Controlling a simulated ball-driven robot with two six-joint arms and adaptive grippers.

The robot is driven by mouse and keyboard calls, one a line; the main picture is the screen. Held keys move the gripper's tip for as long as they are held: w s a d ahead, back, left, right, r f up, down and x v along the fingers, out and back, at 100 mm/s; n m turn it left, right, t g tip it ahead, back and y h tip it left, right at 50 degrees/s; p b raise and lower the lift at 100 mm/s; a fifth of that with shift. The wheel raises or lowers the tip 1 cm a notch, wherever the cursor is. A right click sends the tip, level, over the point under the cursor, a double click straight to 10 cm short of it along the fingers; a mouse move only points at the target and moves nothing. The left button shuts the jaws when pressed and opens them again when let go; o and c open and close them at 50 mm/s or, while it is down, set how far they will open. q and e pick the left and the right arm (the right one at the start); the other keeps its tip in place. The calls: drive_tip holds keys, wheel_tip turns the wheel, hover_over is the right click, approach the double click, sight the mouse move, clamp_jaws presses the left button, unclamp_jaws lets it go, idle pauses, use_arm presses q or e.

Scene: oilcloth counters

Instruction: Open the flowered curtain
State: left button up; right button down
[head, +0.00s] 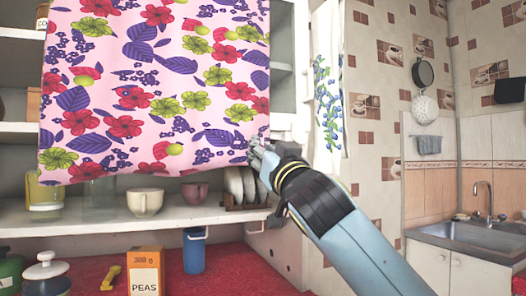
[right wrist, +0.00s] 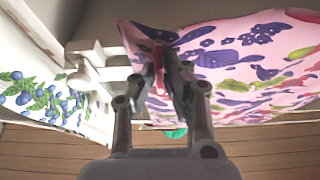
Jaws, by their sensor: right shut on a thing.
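The flowered curtain (head: 150,85) is pink with red, green and purple flowers. It hangs across the upper shelves in the head view, spread wide. My right gripper (head: 262,150) is at its lower right edge. In the right wrist view the curtain (right wrist: 240,55) spreads to the right, and my right gripper (right wrist: 162,75) is shut on a gathered fold of its edge. My left gripper is not in view.
Cups (head: 145,202), a glass jar (head: 45,192) and a plate rack (head: 245,205) stand on the shelf below the curtain. A sink (head: 470,236) is far right.

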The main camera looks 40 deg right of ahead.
drive_tip(key=c, duration=1.7)
unclamp_jaws()
drive_tip(key=shift+s, duration=0.1)
drive_tip(key=v, duration=1.2)
